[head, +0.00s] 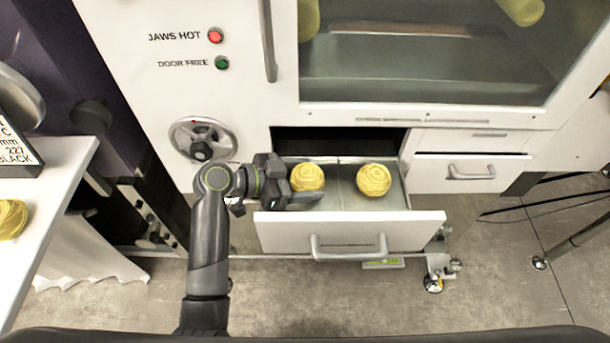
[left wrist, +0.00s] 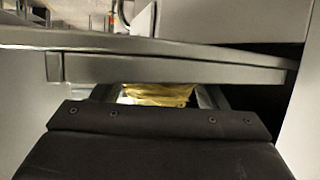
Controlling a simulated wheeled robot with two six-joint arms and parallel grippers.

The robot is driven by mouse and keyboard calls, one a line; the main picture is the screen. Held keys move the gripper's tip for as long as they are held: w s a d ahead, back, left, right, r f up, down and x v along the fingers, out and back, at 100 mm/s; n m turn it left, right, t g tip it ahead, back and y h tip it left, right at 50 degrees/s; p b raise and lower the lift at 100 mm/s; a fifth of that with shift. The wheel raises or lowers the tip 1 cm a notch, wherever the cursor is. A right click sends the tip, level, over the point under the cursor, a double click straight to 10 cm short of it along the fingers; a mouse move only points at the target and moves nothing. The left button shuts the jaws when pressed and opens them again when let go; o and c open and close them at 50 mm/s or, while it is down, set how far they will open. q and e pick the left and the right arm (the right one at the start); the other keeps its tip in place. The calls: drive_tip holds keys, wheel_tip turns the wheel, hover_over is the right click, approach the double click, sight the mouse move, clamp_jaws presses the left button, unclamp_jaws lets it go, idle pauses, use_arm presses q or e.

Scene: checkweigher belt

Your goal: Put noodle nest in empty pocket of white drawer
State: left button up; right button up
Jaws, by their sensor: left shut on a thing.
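The white drawer (head: 349,235) is pulled open below the machine's window, with a thin divider between two pockets. One yellow noodle nest (head: 373,180) sits in the right pocket. My left gripper (head: 306,190) reaches in from the left and is shut on another noodle nest (head: 307,177) at the left pocket. Whether this nest touches the pocket floor I cannot tell. In the left wrist view, part of the held nest (left wrist: 158,94) shows between the fingers, mostly hidden by the gripper body. My right gripper is not in view.
A white table (head: 55,200) at the left bears another noodle nest (head: 11,219) and a label sign (head: 14,140). A closed drawer (head: 470,172) is right of the open one. A handwheel (head: 203,140) is on the panel near my left arm. Floor in front is clear.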

use_arm(q)
drive_tip(key=o, duration=0.7)
drive_tip(key=shift+f, duration=0.15)
drive_tip(key=shift+o, duration=1.7)
drive_tip(key=shift+r, duration=0.25)
drive_tip(key=v, duration=1.2)
drive_tip(key=shift+f, duration=0.15)
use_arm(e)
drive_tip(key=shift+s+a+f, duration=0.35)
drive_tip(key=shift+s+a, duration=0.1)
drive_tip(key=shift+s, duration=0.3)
